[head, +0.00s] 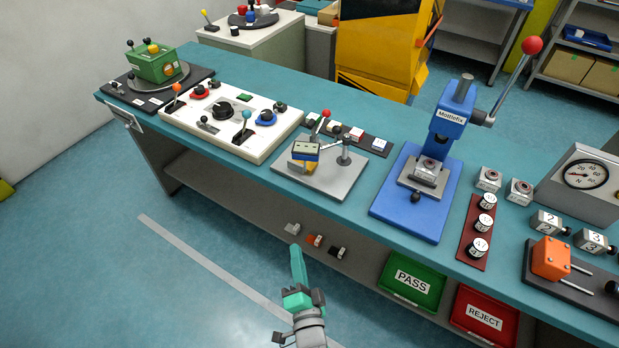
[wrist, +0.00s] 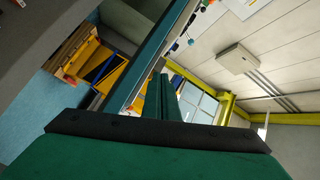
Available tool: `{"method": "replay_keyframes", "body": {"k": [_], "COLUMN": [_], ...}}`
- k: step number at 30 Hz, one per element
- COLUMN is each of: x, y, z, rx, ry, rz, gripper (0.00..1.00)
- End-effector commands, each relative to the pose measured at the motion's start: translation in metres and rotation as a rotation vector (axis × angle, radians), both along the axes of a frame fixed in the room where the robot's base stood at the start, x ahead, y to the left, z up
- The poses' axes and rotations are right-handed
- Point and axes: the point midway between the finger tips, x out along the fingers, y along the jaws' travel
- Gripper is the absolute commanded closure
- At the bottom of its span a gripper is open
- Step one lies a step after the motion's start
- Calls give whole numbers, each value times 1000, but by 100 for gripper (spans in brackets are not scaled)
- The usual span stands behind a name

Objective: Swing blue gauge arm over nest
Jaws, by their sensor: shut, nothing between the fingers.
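A grey fixture plate (head: 340,178) sits on the bench near its front edge. I cannot tell which part is the blue gauge arm or the nest. My gripper (head: 297,250) is shut and empty, in front of the bench and apart from the fixture. Its fingers lie together in the wrist view (wrist: 160,98), where the fixture cannot be made out.
A white control panel (head: 270,150) with levers is left of the fixture. A blue press (head: 440,145) stands to its right. Below are a lower shelf (head: 215,190), a green PASS bin (head: 411,281) and a red REJECT bin (head: 484,315).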

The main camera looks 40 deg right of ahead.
Motion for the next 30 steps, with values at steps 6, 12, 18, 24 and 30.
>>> {"method": "replay_keyframes", "body": {"k": [6,12,18,24,30], "x": [31,39,48,72,98], "y": [-71,-104,-113,-129,-148], "z": [32,47,49,49,49], "rx": [223,325,341,340,340], "ry": [-177,-262,-274,-274,-274], "rz": [-126,-177,-182,-181,-181], "gripper": [100,100,100,100,100]}}
